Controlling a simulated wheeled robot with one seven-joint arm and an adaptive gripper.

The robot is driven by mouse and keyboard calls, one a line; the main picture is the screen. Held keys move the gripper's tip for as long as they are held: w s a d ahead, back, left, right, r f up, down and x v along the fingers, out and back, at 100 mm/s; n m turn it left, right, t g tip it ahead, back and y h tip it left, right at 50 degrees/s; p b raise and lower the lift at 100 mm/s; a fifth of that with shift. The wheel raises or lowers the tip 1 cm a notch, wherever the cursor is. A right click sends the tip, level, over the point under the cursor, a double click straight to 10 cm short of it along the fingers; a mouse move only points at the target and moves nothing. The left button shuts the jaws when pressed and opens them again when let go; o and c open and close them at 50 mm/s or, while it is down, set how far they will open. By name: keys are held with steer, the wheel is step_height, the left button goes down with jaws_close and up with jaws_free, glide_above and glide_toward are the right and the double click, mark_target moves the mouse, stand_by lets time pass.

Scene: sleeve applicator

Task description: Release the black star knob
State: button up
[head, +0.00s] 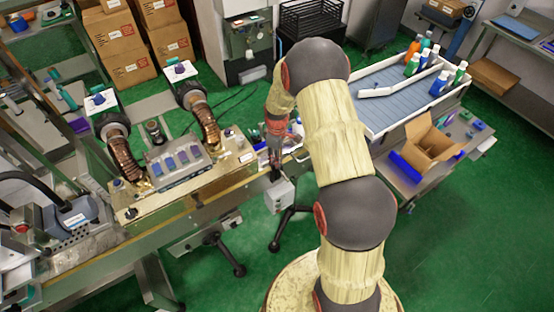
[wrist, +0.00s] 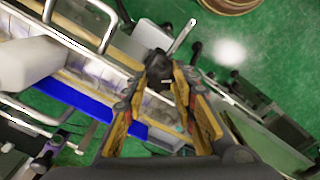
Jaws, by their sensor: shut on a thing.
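The black star knob (wrist: 157,62) is a small dark shape at the tips of my gripper's yellow fingers in the wrist view. My gripper (wrist: 166,70) is shut on it, with the fingers converging toward the tips. The knob's lobes are too small and dark to tell apart. I cannot make out the knob clearly there.
A grey box (head: 280,195) with black handles stands just below my gripper. The brass-coloured machine bench (head: 190,185) lies to the left. A conveyor tray (head: 395,100) with several bottles and an open carton (head: 430,145) are to the right. Green floor is clear at the front.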

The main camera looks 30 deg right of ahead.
steer(key=n+b, duration=0.1)
steer(key=n, duration=0.4)
steer(key=shift+n, duration=0.3)
steer(key=n+b, duration=0.1)
steer(key=n, duration=0.4)
steer(key=shift+r, duration=0.1)
steer(key=shift+w, duration=0.1)
steer(key=o, duration=1.2)
steer(key=shift+c, duration=0.2)
step_height(320, 180, up, 12)
stand_by(0.4)
